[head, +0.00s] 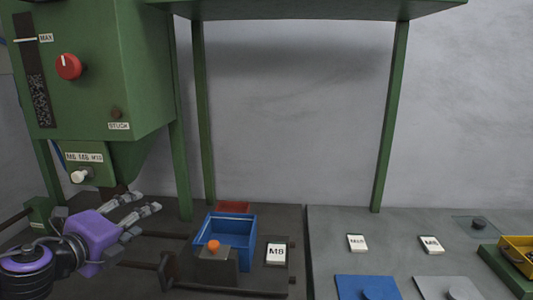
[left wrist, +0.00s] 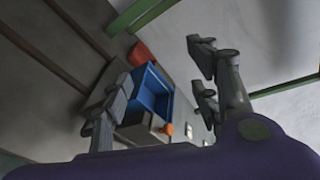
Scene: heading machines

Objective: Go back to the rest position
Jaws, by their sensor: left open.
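My left gripper (head: 147,203) reaches in from the lower left in the head view, its purple body low in front of the green machine. Its two grey fingers are spread apart with nothing between them. In the left wrist view the fingers (left wrist: 160,95) also stand wide apart, and the blue bin (left wrist: 153,92) shows beyond them. In the head view the blue bin (head: 239,225) stands to the right of the fingertips, clear of them. My right gripper is in neither view.
The green machine (head: 150,75) with a red knob (head: 68,66) stands close above the left arm. A yellow bin (head: 517,252) stands far right. Green posts (head: 392,115) frame the back.

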